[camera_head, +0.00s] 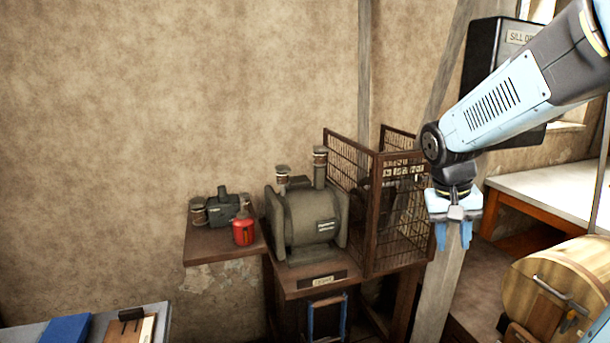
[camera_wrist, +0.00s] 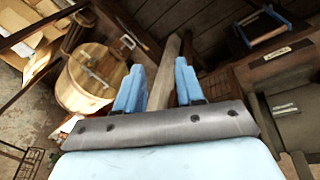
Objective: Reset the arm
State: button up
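My gripper (camera_head: 453,235) hangs at the end of my light-blue arm on the right of the head view, pointing down. Its blue fingers also show in the wrist view (camera_wrist: 158,88), spread apart with nothing between them. It is in front of a slanted wooden post (camera_head: 440,293) and to the right of a wire-mesh cage (camera_head: 372,210). I cannot tell its exact distance from the post.
A grey-green machine (camera_head: 312,222) stands on a brown stand beside the cage. A red can (camera_head: 243,232) sits on a small wall shelf (camera_head: 222,254). A wooden barrel (camera_head: 560,285) is at lower right. A grey table (camera_head: 30,333) is at lower left.

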jog(key=s+a+r+n+t+y, duration=0.2)
jog(key=s+a+r+t, duration=0.3)
jog(key=s, duration=0.5)
notch_tip(320, 180, up, 2)
jog(key=shift+s+a+r+n+y, duration=0.15)
jog(key=shift+s+a+n+y, duration=0.2)
jog(key=shift+a, duration=0.4)
dwell(1.3)
jog(key=shift+o, duration=0.5)
